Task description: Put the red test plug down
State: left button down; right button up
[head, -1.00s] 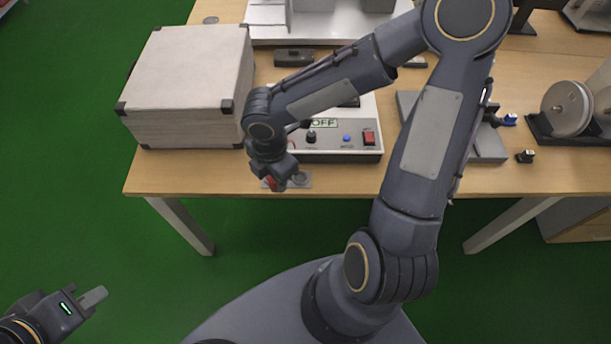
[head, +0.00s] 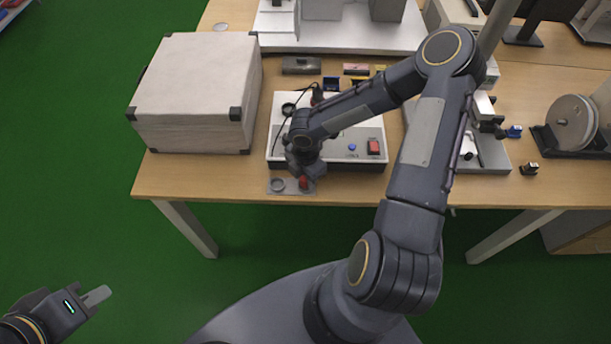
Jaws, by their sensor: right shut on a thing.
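The red test plug (head: 304,183) is between the fingers of my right gripper (head: 304,177), at the table's front edge. The gripper is shut on it, pointing down. The plug is over the right part of a small grey plate (head: 290,190); I cannot tell whether it touches the plate. An empty ring (head: 277,185) shows on the plate's left part. My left gripper (head: 98,296) is low at the far left, over the green floor, away from the table.
Behind the plate is a white and grey tester box (head: 375,165) with a red switch (head: 374,147) and a blue button (head: 351,147). A large pale case (head: 195,90) stands at left. A reel (head: 572,122) stands at right. Bare wood lies left of the plate.

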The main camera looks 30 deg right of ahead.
jog(key=shift+f, duration=0.2)
jog(key=o, duration=1)
jog(key=shift+r, duration=0.1)
jog(key=shift+r, duration=0.15)
